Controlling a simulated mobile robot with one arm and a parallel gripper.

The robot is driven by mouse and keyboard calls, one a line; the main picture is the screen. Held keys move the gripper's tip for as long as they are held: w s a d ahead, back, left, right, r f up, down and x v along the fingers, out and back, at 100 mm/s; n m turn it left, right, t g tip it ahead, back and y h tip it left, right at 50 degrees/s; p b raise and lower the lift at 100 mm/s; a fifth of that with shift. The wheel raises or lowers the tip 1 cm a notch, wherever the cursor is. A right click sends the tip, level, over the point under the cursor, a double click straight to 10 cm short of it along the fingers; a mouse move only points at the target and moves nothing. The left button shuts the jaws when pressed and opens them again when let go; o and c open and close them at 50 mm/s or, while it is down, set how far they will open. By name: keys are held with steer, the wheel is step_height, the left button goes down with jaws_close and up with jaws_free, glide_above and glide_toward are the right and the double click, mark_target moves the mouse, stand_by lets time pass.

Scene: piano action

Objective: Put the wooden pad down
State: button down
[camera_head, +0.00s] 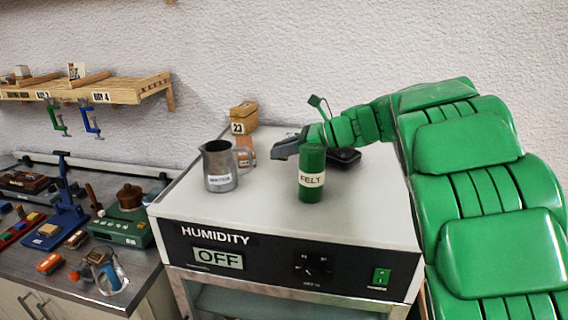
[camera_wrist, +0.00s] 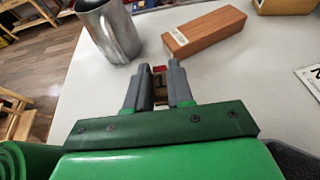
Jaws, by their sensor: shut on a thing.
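My gripper (camera_wrist: 159,82) is shut on a small tan and brown piece with a red end, which I take to be the wooden pad (camera_wrist: 160,90). Only a little of the pad shows between the grey fingers in the wrist view. In the head view my gripper (camera_head: 284,149) is over the top of the white humidity cabinet (camera_head: 262,195), behind the green felt canister, and the pad cannot be made out there. Whether the pad touches the cabinet top, I cannot tell.
A metal jug (camera_head: 220,168) stands left of my gripper. A reddish-brown block (camera_wrist: 205,33) lies beyond the fingertips. The green felt canister (camera_head: 311,175) stands in front, a box marked 23 (camera_head: 243,116) behind. The cabinet's front right top is clear.

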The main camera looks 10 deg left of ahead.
mark_target(283, 173)
steer(key=shift+f, duration=2.1)
steer(key=shift+f, duration=0.1)
steer(key=c, duration=1)
jaws_free()
steer(key=shift+r, duration=0.2)
steer(key=v, duration=1.2)
